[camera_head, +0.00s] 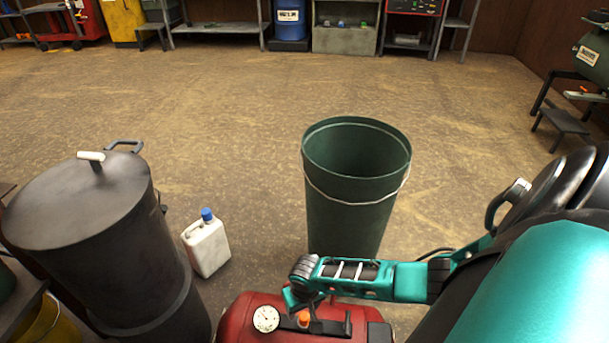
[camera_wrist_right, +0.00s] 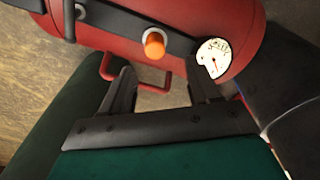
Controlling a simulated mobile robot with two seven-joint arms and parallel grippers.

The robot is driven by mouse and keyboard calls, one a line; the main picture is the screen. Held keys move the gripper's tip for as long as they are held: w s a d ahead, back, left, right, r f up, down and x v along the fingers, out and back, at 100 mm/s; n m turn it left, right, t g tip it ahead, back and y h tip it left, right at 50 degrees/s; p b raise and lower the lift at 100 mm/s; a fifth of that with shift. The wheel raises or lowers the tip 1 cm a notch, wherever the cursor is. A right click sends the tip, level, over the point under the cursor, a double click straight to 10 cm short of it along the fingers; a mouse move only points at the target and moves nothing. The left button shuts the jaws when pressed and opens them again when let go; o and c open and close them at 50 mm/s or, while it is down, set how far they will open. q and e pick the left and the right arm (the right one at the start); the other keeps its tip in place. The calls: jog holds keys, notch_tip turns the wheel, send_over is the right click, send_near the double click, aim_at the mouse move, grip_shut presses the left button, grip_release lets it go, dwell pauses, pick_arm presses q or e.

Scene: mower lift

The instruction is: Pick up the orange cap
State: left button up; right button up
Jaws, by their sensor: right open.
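The orange cap (camera_head: 304,318) sits on top of the red tank (camera_head: 246,310), near its round gauge (camera_head: 265,318), at the bottom of the head view. The cap also shows upright on its fitting in the right wrist view (camera_wrist_right: 154,45). My right gripper (camera_wrist_right: 161,70) is open and empty. In the wrist view its two dark fingers stand apart, with the cap just beyond their tips and roughly between them. The fingers are not seen touching the cap. In the head view my right arm reaches in from the right, its wrist above the tank. My left gripper is out of view.
A tall green bin (camera_head: 345,215) with a wire handle stands just behind my right forearm. A white jug (camera_head: 207,248) with a blue lid and a dark lidded drum (camera_head: 85,235) stand to the left. The floor beyond is clear.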

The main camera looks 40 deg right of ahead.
aim_at(304, 316)
notch_tip(304, 316, down, 2)
jog(key=shift+w+b, duration=0.1)
jog(key=shift+b, duration=0.2)
jog(key=f+b, duration=0.2)
jog(key=f, duration=0.1)
jog(key=f+b, duration=0.1)
jog(key=f, duration=0.1)
jog(key=shift+d+b, duration=0.35)
jog(key=shift+d, duration=0.05)
jog(key=shift+f, duration=0.2)
jog(key=shift+r, duration=0.1)
jog(key=c, duration=1.1)
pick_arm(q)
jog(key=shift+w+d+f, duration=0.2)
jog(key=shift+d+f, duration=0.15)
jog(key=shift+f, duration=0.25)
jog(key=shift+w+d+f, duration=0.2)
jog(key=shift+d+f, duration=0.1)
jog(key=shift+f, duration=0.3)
